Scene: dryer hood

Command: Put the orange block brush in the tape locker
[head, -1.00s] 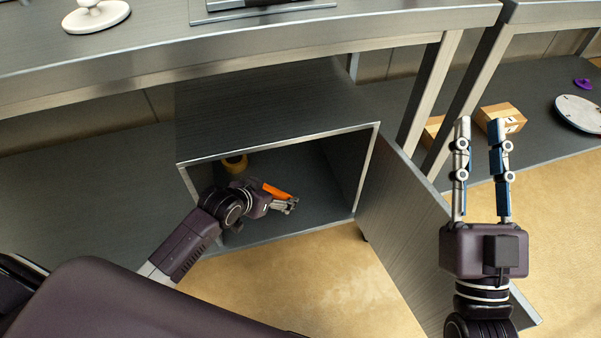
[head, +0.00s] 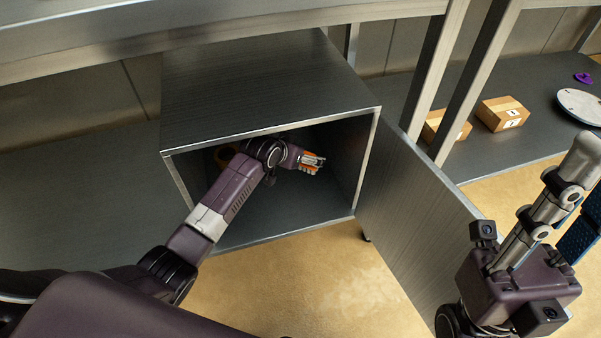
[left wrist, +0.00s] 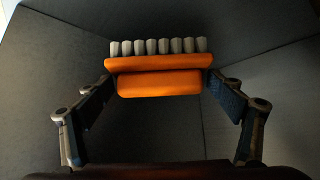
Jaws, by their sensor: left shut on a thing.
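The orange block brush (left wrist: 158,80) is between the two fingers of my left gripper (left wrist: 160,88) in the left wrist view, its grey bristle tufts pointing away from the gripper. In the head view my left gripper (head: 311,162) reaches inside the open tape locker (head: 270,122), shut on the brush (head: 300,157), which is partly hidden by the gripper.
The locker door (head: 415,205) stands open to the right. Cardboard boxes (head: 502,114), a white disc (head: 580,106) and a purple item (head: 583,77) are on the shelf at right. The locker floor in front of the gripper looks clear.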

